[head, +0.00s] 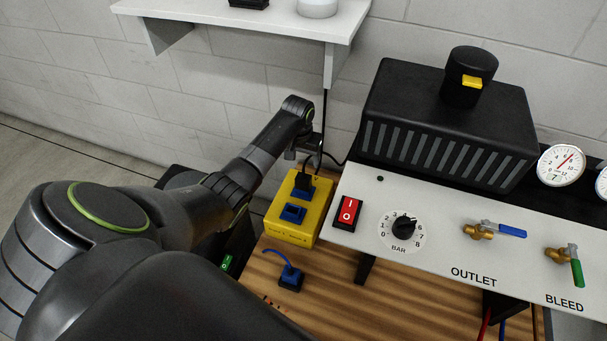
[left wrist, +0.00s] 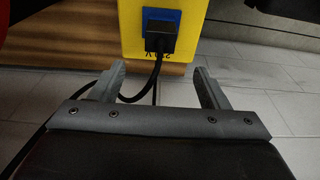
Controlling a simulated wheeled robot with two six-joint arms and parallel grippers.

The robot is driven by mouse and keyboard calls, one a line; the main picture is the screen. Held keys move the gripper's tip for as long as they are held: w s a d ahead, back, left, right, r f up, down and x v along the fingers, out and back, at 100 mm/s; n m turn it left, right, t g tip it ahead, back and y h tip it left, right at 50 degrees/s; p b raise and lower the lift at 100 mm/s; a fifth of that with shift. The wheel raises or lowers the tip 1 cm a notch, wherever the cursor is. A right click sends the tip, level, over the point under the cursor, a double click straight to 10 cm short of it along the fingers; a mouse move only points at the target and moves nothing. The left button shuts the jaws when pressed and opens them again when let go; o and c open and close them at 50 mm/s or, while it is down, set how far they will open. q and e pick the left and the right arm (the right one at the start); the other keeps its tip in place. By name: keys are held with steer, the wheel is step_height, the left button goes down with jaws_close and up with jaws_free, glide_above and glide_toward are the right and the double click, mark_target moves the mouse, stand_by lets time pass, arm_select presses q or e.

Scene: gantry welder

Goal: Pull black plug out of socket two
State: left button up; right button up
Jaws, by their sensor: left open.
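A yellow socket box (head: 273,228) stands on the wooden table, with two blue sockets on top. The black plug (head: 303,181) sits in the far socket; the near blue socket (head: 293,214) is empty. The box lettering is too small to read in the head view. My left gripper (head: 317,148) is by the far end of the box, close to the plug. In the left wrist view the black plug (left wrist: 161,38) is in its blue socket, ahead of my open, empty left gripper (left wrist: 160,82). The plug's cable passes between the fingers. My right gripper is not in view.
A loose blue plug (head: 290,279) lies on the table (head: 330,270) in front of the box. A grey panel (head: 350,190) with a red switch (head: 348,212) stands close to the right of the box. A white shelf (head: 270,18) hangs on the wall behind.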

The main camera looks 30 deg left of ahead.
mark_target(304, 170)
arm_select(q)
steer(key=f, duration=0.2)
steer(key=f+b, duration=0.1)
steer(key=f, duration=0.2)
steer(key=w+f+b, duration=0.1)
steer(key=f, duration=0.2)
steer(key=shift+w+a+f, duration=0.1)
steer(key=shift+a+f, duration=0.05)
steer(key=shift+w+f+b, duration=0.1)
steer(key=shift+f+b, duration=0.2)
steer(key=shift+f, duration=0.1)
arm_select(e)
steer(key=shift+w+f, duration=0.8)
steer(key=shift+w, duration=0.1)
arm_select(q)
steer(key=shift+c, duration=0.4)
steer(key=c, duration=1)
steer(key=shift+r+p, duration=0.3)
steer(key=shift+p, duration=0.1)
steer(key=shift+c, duration=0.2)
steer(key=shift+r+p, duration=0.65)
steer(key=shift+r, duration=0.05)
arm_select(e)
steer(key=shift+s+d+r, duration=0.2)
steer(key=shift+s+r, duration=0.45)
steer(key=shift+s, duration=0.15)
arm_select(q)
steer(key=shift+r, duration=0.1)
